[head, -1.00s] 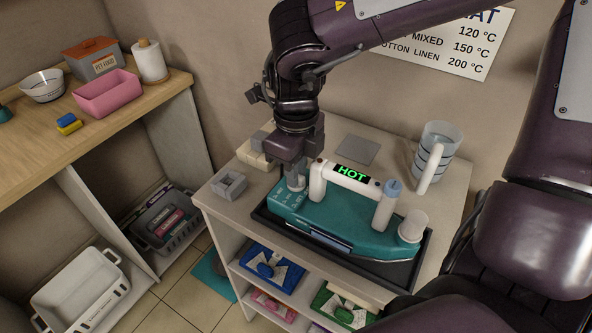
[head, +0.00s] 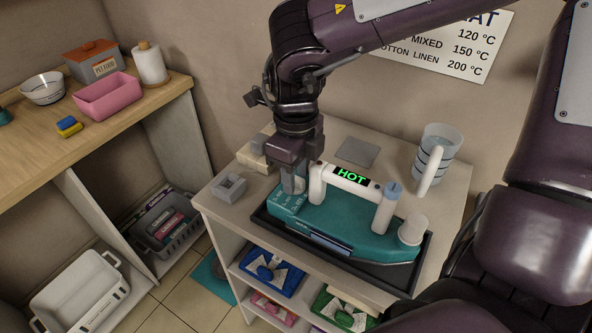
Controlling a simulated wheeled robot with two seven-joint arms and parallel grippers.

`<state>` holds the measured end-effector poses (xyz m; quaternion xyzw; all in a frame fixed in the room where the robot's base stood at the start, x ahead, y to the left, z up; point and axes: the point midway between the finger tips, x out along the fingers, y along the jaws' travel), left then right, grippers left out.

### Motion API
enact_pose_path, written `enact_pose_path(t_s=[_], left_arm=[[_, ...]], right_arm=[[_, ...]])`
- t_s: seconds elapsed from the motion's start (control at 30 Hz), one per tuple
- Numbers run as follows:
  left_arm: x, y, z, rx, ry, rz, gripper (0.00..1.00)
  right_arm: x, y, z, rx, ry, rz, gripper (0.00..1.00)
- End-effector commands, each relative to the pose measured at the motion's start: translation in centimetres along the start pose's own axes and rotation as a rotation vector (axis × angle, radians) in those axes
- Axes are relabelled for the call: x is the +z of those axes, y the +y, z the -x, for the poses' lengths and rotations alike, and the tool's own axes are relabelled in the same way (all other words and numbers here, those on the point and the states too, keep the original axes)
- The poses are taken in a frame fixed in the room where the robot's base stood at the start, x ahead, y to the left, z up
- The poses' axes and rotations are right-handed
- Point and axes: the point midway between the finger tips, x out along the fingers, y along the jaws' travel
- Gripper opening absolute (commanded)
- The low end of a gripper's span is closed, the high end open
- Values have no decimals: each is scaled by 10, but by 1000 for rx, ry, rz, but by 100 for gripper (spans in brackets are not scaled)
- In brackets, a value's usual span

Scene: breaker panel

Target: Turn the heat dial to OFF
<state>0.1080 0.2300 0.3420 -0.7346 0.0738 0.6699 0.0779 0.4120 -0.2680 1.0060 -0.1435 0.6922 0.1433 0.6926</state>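A teal iron (head: 340,222) with a white handle lies on a black tray (head: 380,277) on the white shelf unit. A display on its handle reads HOT (head: 351,175) in green. My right gripper (head: 294,186) points down at the iron's left end, beside the handle's left post. Its fingers are down around the spot where pale lettering marks the iron. The dial is not clearly visible; the fingers may hide it. I cannot tell whether they are open or closed on it. My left gripper is not in view.
A measuring jug (head: 437,158) stands at the back right of the top. A small grey box (head: 229,187) and beige blocks (head: 255,155) sit at its left. A heat chart (head: 450,42) hangs on the wall. Folded cloths fill the shelf below.

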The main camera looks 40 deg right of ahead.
Motion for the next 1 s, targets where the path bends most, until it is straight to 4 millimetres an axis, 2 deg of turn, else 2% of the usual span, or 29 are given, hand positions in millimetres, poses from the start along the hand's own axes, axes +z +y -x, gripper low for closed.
enact_pose_path(t_s=[0.17, 0.4, 0.57, 0.7, 1.0], left_arm=[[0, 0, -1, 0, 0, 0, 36], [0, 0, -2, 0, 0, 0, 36], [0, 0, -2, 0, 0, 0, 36], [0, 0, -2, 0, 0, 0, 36], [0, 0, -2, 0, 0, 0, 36]], right_arm=[[1, 0, 10, -2, -2, 0, 36], [1, 0, 52, -4, -4, -1, 36], [1, -1, 72, -2, -3, 0, 36], [0, 0, 78, -1, 0, 0, 36], [0, 0, 78, 0, 0, 0, 36]])
